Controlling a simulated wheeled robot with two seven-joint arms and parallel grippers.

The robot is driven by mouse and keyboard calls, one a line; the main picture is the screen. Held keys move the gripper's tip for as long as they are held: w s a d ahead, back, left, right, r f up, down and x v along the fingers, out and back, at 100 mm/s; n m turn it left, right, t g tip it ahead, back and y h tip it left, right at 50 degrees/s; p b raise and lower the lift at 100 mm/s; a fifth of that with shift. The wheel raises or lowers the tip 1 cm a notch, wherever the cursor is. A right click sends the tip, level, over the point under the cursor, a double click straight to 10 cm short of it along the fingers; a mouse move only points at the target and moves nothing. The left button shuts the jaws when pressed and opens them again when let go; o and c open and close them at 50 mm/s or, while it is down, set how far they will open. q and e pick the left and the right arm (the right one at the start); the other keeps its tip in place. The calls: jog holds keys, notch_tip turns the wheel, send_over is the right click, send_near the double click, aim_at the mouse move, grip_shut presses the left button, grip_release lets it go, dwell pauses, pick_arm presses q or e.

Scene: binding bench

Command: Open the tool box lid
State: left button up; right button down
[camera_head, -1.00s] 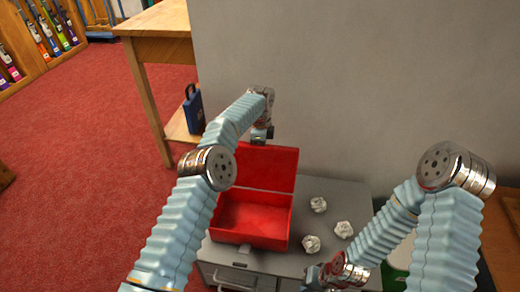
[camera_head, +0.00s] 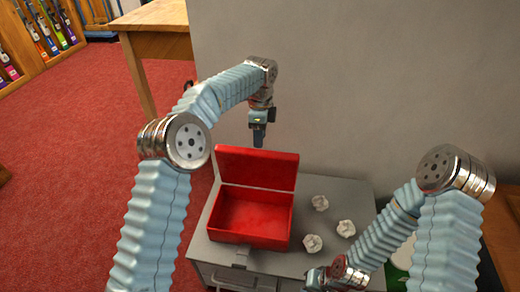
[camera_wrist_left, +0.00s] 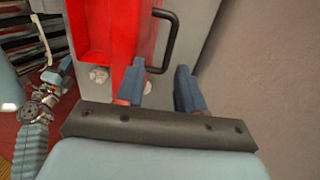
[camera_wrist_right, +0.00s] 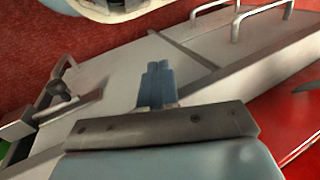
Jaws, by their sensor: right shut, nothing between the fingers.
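The red tool box (camera_head: 245,241) sits on a grey cabinet with its inside showing and empty. Its lid (camera_head: 257,168) stands up along the back edge, open. My left gripper (camera_head: 258,140) points down just above and behind the lid's top edge. In the left wrist view its two fingers (camera_wrist_left: 160,85) are spread with nothing between them; the red lid (camera_wrist_left: 146,40) and its black handle (camera_wrist_left: 172,40) lie just beyond them. My right gripper (camera_head: 313,280) is low at the cabinet's front edge. In the right wrist view its fingers (camera_wrist_right: 156,85) are together and empty.
Several crumpled white balls, one of them (camera_head: 320,202), lie on the grey cabinet top (camera_head: 345,190) right of the box. A grey wall (camera_head: 350,90) rises close behind. A wooden table (camera_head: 150,20) stands at the back left. Drawer handles (camera_head: 240,285) show on the cabinet front.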

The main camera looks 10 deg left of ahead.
pick_arm(q)
jog(key=s+d+r+b, duration=0.1)
jog(key=s+r, duration=0.3)
jog(key=s, duration=0.4)
jog(key=shift+s+b, duration=0.3)
jog(key=shift+s, duration=0.1)
